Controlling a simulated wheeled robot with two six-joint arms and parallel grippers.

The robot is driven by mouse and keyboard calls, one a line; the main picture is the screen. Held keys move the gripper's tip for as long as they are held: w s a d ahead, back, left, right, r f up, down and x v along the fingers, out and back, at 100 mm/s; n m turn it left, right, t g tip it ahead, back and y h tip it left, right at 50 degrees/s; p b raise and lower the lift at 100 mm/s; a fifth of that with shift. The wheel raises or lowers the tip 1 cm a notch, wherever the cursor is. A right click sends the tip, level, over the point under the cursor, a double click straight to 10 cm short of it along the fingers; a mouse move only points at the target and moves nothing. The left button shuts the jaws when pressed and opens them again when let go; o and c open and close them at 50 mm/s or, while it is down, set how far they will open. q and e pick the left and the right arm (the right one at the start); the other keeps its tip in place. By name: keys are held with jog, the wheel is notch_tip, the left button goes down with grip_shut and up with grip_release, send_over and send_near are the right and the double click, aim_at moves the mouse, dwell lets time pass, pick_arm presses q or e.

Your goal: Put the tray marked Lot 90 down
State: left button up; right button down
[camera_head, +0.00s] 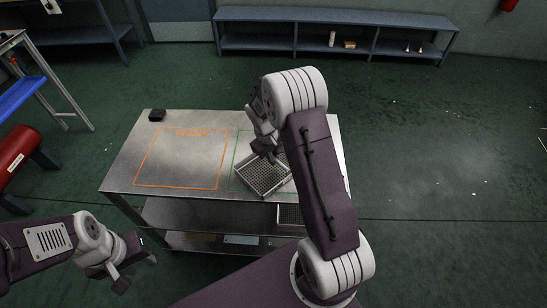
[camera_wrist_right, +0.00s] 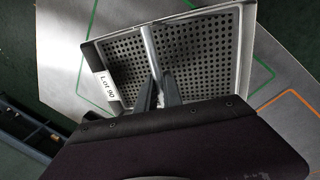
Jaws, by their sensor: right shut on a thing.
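The tray marked Lot 90 (camera_wrist_right: 172,62) is a shallow perforated metal tray with a white label on one edge and a bar across its middle. In the head view the tray (camera_head: 262,177) is over the green outline on the metal table, turned at an angle to it. I cannot tell whether it touches the tabletop. My right gripper (camera_head: 271,153) is above it, shut on the bar, as its fingers show in the right wrist view (camera_wrist_right: 158,92). My left gripper (camera_head: 136,272) is low at the left, open and empty, away from the table.
The metal table (camera_head: 125,176) has an orange outline (camera_head: 183,158) to the left of the green one (camera_head: 233,160); the orange area is empty. A small black object (camera_head: 157,115) sits at the far left corner. Lower shelves hold another tray (camera_head: 289,214). A blue bench (camera_head: 270,43) stands behind.

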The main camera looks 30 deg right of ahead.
aim_at(269, 171)
jog(key=c, duration=1.5)
grip_release()
jog(key=shift+f, duration=0.1)
jog(key=shift+r, duration=0.35)
notch_tip(269, 171, up, 12)
jog(key=a+f+p, duration=0.1)
jog(key=a+p, duration=0.1)
jog(key=s+a+f+m+y, duration=0.1)
jog(key=s+a, duration=0.3)
jog(key=s, duration=0.5)
jog(key=s+a+f+m+y, duration=0.1)
jog(key=s+a, duration=0.3)
jog(key=s, duration=0.4)
jog(key=shift+s+a+f+m+t, duration=0.35)
jog(key=shift+f+m, duration=0.15)
jog(key=shift+f, duration=0.15)
jog(key=shift+r, duration=0.1)
